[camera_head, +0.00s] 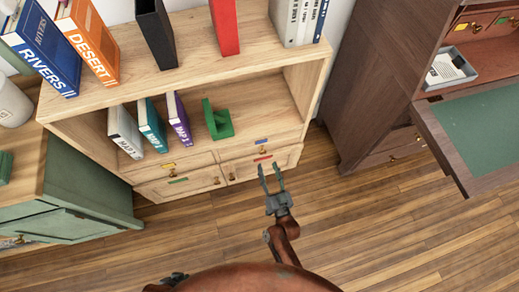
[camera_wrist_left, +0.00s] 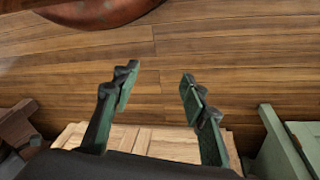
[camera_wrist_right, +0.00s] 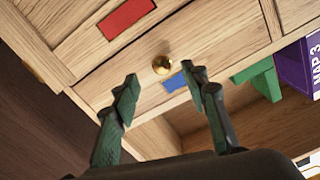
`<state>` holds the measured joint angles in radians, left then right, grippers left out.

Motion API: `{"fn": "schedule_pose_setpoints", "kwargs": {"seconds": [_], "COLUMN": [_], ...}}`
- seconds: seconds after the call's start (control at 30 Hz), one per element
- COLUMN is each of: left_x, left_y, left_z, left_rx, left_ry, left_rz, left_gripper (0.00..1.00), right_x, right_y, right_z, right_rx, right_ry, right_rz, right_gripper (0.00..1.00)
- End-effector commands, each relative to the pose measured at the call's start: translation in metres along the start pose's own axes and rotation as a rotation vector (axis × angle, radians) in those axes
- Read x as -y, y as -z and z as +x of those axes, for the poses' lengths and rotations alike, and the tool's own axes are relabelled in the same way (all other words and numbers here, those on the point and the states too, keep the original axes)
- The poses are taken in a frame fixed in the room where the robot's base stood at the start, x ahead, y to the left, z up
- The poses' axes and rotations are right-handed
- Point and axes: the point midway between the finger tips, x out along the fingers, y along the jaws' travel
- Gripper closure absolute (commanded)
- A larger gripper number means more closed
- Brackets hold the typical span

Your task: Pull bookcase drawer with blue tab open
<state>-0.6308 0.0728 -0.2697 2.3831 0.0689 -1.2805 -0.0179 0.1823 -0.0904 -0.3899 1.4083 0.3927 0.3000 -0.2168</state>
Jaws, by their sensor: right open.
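The bookcase drawer with the blue tab (camera_head: 261,141) is the upper right one of the low drawers, and looks shut. In the right wrist view its blue tab (camera_wrist_right: 176,83) and round brass knob (camera_wrist_right: 162,65) show clearly. My right gripper (camera_head: 270,168) is open and empty in front of the right-hand drawers. In its wrist view the knob appears between and just beyond the fingertips (camera_wrist_right: 159,80); I see no contact. My left gripper (camera_wrist_left: 160,73) is open and empty, with wood floor and a light wood top behind its fingers.
Map books and a green bookend (camera_head: 217,121) stand on the shelf above. A green cabinet (camera_head: 90,185) is left, a dark desk (camera_head: 375,90) right. Floor in front is clear.

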Motion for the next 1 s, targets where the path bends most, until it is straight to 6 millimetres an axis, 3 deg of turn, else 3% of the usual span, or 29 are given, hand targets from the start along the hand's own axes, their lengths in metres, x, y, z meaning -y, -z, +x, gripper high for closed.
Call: {"fn": "schedule_pose_setpoints", "kwargs": {"seconds": [0.5,0.7,1.0], "left_x": [-0.023,-0.028,-0.028], "left_y": [0.034,0.042,0.043], "left_z": [0.056,0.063,0.062], "left_rx": [-0.193,-0.236,-0.241], "left_ry": [-0.076,-0.09,-0.091], "left_rz": [-0.004,-0.009,-0.009], "left_gripper": [0.6,0.6,0.6], "right_x": [0.001,0.001,0.002], "right_y": [0.0,0.002,0.004], "right_z": [0.067,0.078,0.079], "right_rx": [-0.006,-0.006,-0.007], "right_ry": [0.002,0.002,0.002], "right_rz": [0.003,0.001,0.0], "right_gripper": [0.59,0.59,0.63]}}
